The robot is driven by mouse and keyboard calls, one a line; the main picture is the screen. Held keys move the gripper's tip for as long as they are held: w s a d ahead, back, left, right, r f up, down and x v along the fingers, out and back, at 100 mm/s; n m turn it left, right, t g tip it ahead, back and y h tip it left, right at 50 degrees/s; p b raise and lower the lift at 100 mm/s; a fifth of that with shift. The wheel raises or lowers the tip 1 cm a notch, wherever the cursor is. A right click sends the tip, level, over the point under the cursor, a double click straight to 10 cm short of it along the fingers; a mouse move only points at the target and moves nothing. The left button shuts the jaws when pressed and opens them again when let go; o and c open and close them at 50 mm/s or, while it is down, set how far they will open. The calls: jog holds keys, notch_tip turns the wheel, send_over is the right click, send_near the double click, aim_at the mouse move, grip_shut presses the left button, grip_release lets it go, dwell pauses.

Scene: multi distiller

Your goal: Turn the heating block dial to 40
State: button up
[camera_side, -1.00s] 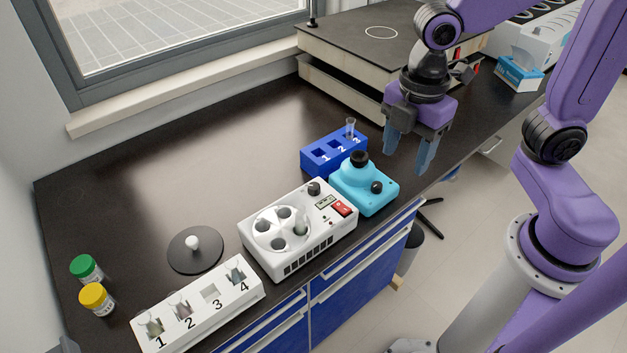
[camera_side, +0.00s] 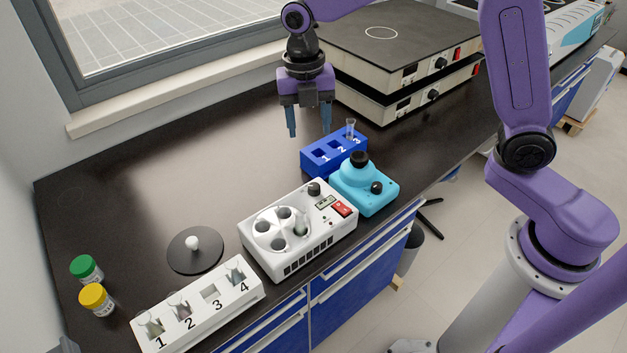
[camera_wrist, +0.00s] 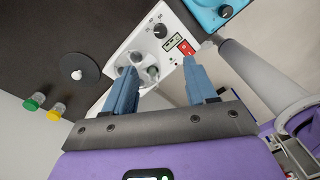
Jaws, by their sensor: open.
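A white device (camera_side: 335,232) with round wells stands near the table's front edge. It carries a black dial (camera_side: 314,188), a small display and a red switch. The dial (camera_wrist: 160,30) also shows in the wrist view with scale marks around it, too small to read surely. No label tells which device is the heating block. My gripper (camera_side: 309,133) is open and empty, pointing down above the table behind the blue rack. In the wrist view its fingers (camera_wrist: 160,68) are spread and appear in front of the white device. They are apart from the dial.
A blue numbered rack (camera_side: 318,160) holding a tube and a turquoise mixer (camera_side: 365,197) stand beside the device. Stacked plate units (camera_side: 395,70) with knobs stand behind. A black lid (camera_side: 196,262), white numbered rack (camera_side: 205,312), green-capped jar (camera_side: 86,268) and yellow-capped jar (camera_side: 96,298) are left.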

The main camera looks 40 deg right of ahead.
aim_at(314, 186)
jog(key=f, duration=1.6)
jog(key=shift+s+d, duration=0.25)
jog(key=shift+d, duration=0.15)
grip_shut()
